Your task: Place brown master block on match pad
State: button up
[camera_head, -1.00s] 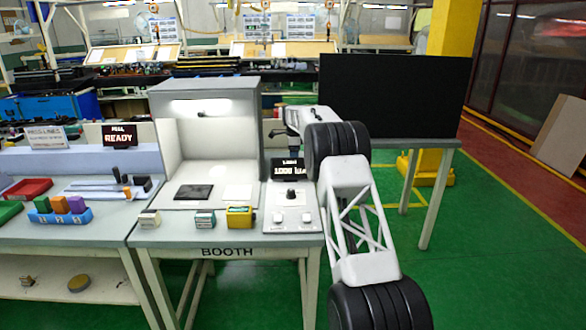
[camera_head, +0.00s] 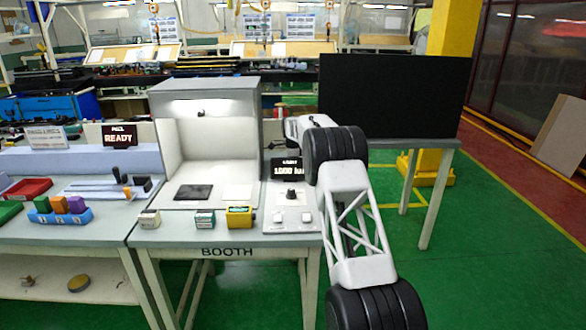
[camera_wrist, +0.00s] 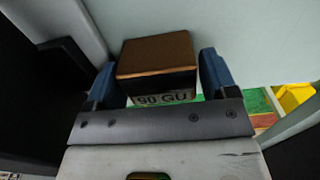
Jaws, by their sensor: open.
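The block with a brown top and dark front (camera_wrist: 156,55) shows in the wrist view. Its pale front label reads "90 GU". My gripper (camera_wrist: 158,78) is open, with one blue finger on each side of the block. I cannot tell whether either finger touches it. In the head view I cannot make out this block, and my gripper's fingers are hidden or too small to see beside the booth. A dark pad (camera_head: 193,192) and a pale pad (camera_head: 237,192) lie side by side on the booth floor. I cannot tell which is the match pad.
The grey booth (camera_head: 205,88) has side walls and a roof. Along its front stand a pale block (camera_head: 149,219), a teal one (camera_head: 205,219) and a yellow one (camera_head: 239,217). A control panel (camera_head: 291,215) is at right. A blue holder (camera_head: 60,216) carries coloured blocks at left.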

jog(key=shift+f, duration=0.7)
jog(key=shift+c, duration=0.4)
jog(key=c, duration=0.7)
jog(key=shift+r, duration=0.1)
jog(key=shift+r, duration=5)
